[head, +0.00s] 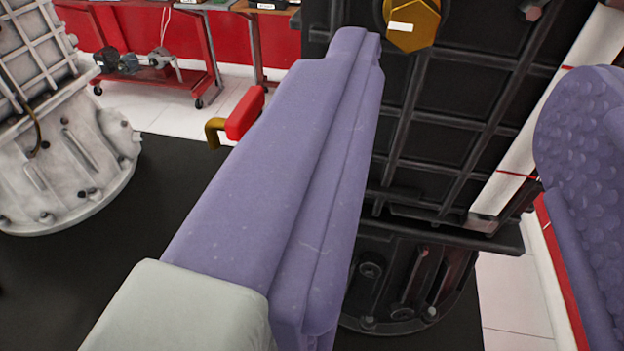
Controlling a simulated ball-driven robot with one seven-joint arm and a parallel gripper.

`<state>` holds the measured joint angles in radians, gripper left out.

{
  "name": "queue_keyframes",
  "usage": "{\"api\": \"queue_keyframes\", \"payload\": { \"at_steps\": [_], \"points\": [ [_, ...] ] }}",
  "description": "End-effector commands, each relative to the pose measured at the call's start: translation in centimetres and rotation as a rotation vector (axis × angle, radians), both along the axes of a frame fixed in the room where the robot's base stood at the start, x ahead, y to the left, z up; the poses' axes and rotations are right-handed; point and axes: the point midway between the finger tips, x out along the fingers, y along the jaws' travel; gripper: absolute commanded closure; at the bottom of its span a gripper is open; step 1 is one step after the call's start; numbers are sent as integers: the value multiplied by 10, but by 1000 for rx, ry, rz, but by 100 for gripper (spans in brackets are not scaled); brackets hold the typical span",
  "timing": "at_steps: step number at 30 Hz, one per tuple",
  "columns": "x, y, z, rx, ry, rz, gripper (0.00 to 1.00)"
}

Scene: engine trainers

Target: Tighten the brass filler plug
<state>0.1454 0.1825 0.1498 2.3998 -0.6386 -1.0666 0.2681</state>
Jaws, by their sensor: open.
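The brass filler plug (415,17) is a gold hexagonal head with a small white mark. It sits on the dark ribbed engine casing (455,95) at the top of the view, partly cut off by the frame edge. My gripper (468,60) is open, with one purple finger at the middle left and the other, with a dimpled inner face, at the right edge. The plug shows between the fingers, closer to the left fingertip. Neither finger visibly touches it. I cannot tell how far the plug is screwed in.
A red handle (245,113) on a brass fitting shows just left of the left finger. A pale engine casing (62,150) stands at the far left. A red trolley (165,75) stands behind. Dark floor matting (165,195) lies clear between them.

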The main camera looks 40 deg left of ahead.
Motion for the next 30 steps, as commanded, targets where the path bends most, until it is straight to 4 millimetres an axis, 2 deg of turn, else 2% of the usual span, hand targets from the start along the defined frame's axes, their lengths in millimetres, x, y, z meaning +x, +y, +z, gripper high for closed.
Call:
{"api": "queue_keyframes", "payload": {
  "at_steps": [2,5,15,20,26,27,30],
  "points": [
    [-8,7,-8,29,4,34,51],
    [-4,14,-11,40,3,48,51],
    [43,45,-10,39,0,44,51],
    [52,50,-9,38,0,42,51],
    [53,51,-8,38,0,42,51],
    [53,51,-8,38,0,42,53],
    [53,51,-8,38,0,42,76]
  ]
}}
